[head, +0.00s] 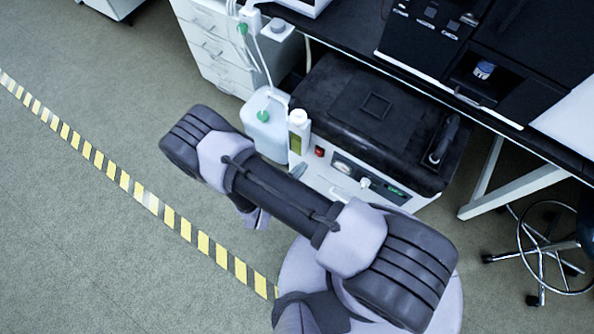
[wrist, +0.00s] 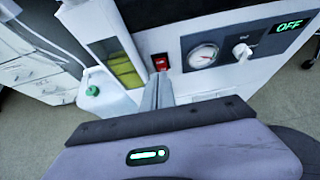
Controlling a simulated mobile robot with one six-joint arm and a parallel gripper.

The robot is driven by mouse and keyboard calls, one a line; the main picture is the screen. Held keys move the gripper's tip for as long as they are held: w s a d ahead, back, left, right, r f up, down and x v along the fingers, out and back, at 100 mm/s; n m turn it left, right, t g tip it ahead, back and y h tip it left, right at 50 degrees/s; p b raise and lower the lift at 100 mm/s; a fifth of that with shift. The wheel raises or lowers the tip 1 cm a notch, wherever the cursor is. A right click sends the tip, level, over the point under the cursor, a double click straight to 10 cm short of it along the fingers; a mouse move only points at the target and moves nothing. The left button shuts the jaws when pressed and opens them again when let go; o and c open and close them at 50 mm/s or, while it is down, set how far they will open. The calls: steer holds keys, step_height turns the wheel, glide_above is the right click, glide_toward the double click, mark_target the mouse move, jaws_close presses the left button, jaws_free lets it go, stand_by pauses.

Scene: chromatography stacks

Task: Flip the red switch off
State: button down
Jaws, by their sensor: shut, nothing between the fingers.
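The red switch (wrist: 160,62) sits on the white front panel of a machine, left of a round gauge (wrist: 203,56). It also shows in the head view (head: 319,152) as a small red spot. My gripper (wrist: 159,82) is shut and empty, its fingertips just below the switch in the wrist view. I cannot tell whether they touch it. A display (wrist: 289,26) at the panel's right reads OFF in green. In the head view my arm hides most of the gripper.
The machine has a black top (head: 350,95). A white jug (head: 264,128) with a green cap stands to its left, near a white drawer unit (head: 215,50). A black bench (head: 420,80) runs behind. A wheeled stool (head: 545,255) is at right. Floor at left is clear.

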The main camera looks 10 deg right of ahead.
steer(key=shift+r+p+v, duration=0.25)
steer(key=shift+p+v, duration=0.2)
steer(key=shift+v, duration=1.55)
steer(key=shift+w+d, duration=0.15)
